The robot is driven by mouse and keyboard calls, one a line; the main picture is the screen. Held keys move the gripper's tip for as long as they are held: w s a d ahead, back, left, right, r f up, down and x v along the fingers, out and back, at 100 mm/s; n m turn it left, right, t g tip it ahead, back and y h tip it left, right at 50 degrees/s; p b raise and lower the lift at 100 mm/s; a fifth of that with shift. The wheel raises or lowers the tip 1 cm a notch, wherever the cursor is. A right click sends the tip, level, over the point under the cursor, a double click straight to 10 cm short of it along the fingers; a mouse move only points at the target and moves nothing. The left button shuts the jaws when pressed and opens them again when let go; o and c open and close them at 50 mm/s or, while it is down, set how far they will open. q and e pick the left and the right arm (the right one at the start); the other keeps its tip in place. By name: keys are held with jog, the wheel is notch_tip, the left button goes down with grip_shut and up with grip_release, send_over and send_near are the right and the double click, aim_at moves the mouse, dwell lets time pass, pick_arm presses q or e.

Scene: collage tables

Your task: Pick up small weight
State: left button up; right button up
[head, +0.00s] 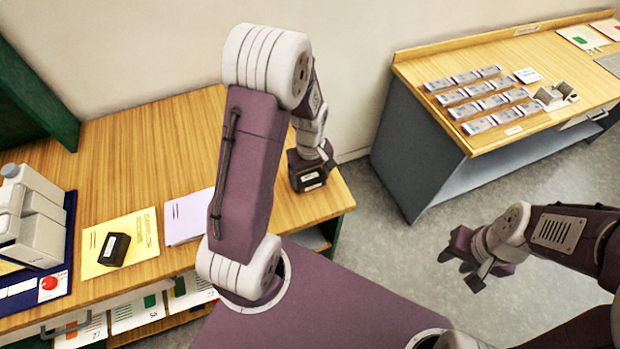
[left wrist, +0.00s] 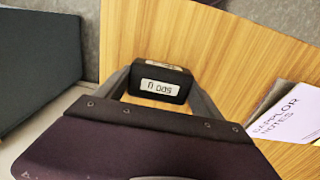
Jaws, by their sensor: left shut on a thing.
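A small dark block-shaped weight (left wrist: 160,86) with a white label sits between the fingers of my left gripper (left wrist: 158,92) in the left wrist view. The label text is upside down there and hard to read. In the head view my left gripper (head: 308,170) points down at the right end of the wooden table, shut on the weight. I cannot tell whether the weight touches the tabletop. My right gripper (head: 463,268) hangs over the grey floor, empty, with its fingers apart.
A black block (head: 115,248) lies on a yellow sheet (head: 142,232) on the wooden table (head: 150,150). A pale notes booklet (head: 190,215) lies beside it. A grey machine (head: 30,215) stands at left on a blue mat. Another table (head: 480,70) at right holds rows of grey pieces.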

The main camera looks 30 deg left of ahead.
pick_arm(q)
notch_tip(320, 180, up, 3)
jog(key=shift+w+f, duration=0.1)
jog(key=s+d+r, duration=0.5)
jog(key=d+r, duration=0.2)
jog(key=d, duration=0.3)
jog(key=shift+s+d+r, duration=0.15)
jog(key=shift+d+r, duration=0.05)
jog(key=shift+d, duration=0.1)
jog(key=shift+a, duration=0.1)
